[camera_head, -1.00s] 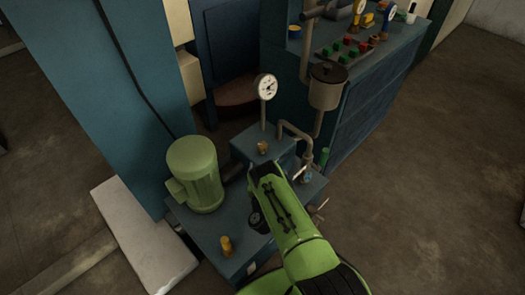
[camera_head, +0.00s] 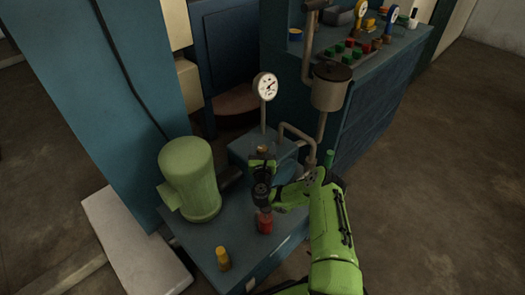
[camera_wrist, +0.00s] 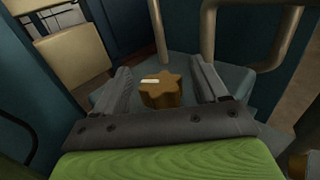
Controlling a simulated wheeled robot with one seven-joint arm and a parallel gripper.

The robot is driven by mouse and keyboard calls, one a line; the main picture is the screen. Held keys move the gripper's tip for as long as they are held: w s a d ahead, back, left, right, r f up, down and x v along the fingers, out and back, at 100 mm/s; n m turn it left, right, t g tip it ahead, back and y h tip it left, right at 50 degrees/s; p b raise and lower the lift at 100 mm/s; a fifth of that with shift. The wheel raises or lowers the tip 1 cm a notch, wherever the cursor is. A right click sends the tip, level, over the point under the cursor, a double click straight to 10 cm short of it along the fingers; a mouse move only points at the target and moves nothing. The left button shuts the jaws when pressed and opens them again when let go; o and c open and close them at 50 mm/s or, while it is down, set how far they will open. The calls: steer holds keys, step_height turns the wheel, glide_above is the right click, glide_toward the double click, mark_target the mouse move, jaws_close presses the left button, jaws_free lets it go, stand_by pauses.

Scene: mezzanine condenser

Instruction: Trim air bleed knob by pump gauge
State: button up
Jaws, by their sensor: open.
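The air bleed knob is a small brass star-shaped knob (camera_head: 263,149) on the blue block below the pump gauge. The pump gauge (camera_head: 265,86) is a round white dial on a thin stem just behind it. My gripper (camera_head: 262,164) is at the knob, on its near side. In the wrist view the knob (camera_wrist: 161,93) sits between the two spread fingers of my gripper (camera_wrist: 160,70), with a visible gap on each side. A pale pointer mark on its top points left. The gripper is open and empty.
A green motor (camera_head: 190,180) stands to the left. A red knob (camera_head: 264,221) and a yellow knob (camera_head: 223,259) stand on the near deck. A bent pipe (camera_head: 299,133) and grey pot (camera_head: 330,88) are close on the right. Open floor lies further right.

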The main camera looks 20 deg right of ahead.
steer(key=c, duration=1)
steer(key=shift+o, duration=0.2)
steer(key=shift+n+y, duration=0.4)
steer(key=shift+y, duration=0.2)
steer(key=n+y, duration=0.2)
steer(key=y, duration=0.1)
steer(key=n+t+y, duration=0.1)
steer(key=n+y, duration=0.1)
steer(key=y, duration=0.2)
steer(key=shift+d+n, duration=0.2)
steer(key=shift+n, duration=0.1)
steer(key=n+y, duration=0.2)
steer(key=y, duration=0.1)
steer(key=n+g+y, duration=0.1)
steer(key=y, duration=0.1)
steer(key=shift+f+n+y, duration=0.1)
steer(key=shift+n+y, duration=0.3)
steer(key=shift+a+n+g+y, duration=0.1)
steer(key=shift+n+g+y, duration=0.6)
steer(key=shift+y, duration=0.4)
steer(key=shift+n+y, duration=0.3)
steer(key=o, duration=1)
steer(key=shift+c, duration=0.2)
